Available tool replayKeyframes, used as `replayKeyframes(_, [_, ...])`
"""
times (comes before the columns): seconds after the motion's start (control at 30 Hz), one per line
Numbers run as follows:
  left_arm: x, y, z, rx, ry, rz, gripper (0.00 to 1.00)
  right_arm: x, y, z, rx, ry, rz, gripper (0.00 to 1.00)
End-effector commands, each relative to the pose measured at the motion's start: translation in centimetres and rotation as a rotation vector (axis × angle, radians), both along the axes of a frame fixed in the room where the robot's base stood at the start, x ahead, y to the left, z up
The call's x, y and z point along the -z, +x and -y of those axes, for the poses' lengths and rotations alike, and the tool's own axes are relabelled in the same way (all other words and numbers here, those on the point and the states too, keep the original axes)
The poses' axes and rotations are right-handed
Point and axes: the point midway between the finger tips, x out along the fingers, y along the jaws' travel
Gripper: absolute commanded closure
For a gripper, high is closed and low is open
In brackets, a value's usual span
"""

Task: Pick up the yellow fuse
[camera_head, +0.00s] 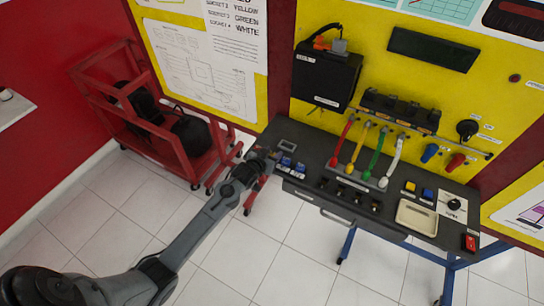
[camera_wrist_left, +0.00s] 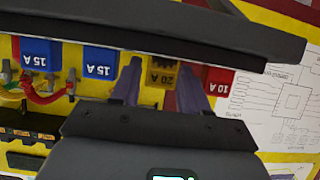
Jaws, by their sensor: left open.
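The yellow fuse (camera_wrist_left: 162,73), marked 20 A, sits in the fuse row in the left wrist view. My left gripper (camera_wrist_left: 160,88) is open, with one finger on each side of the yellow fuse in the picture; I cannot tell whether they touch it. In the head view my left gripper (camera_head: 268,160) is at the left end of the dark bench top (camera_head: 318,150), and the yellow fuse cannot be made out there. A blue 15 A fuse (camera_wrist_left: 100,61) and a red 10 A fuse (camera_wrist_left: 219,81) flank the yellow one. My right gripper is not in view.
Another blue 15 A fuse (camera_wrist_left: 38,52) stands farther along the row, near coloured wires (camera_wrist_left: 40,92). Coloured levers (camera_head: 377,151), a beige tray (camera_head: 416,217) and a red switch (camera_head: 470,241) are on the bench. A red rack (camera_head: 190,165) stands left.

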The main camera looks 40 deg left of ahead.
Motion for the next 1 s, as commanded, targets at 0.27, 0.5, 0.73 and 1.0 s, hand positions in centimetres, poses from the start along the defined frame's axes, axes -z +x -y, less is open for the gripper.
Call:
replayKeyframes(0.27, [0.11, 0.27, -0.05, 0.000, 0.000, 0.000, 0.55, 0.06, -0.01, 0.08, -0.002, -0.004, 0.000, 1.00])
replayKeyframes(0.5, [0.11, 0.24, -0.05, 0.000, 0.000, 0.000, 0.91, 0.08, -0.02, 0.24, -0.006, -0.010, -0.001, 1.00])
replayKeyframes(0.73, [0.10, 0.23, -0.04, 0.000, 0.000, 0.000, 0.93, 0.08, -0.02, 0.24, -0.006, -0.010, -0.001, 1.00])
replayKeyframes(1.0, [-0.82, 0.27, -0.06, 0.000, 0.000, 0.002, 0.93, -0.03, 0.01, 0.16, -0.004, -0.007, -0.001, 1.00])
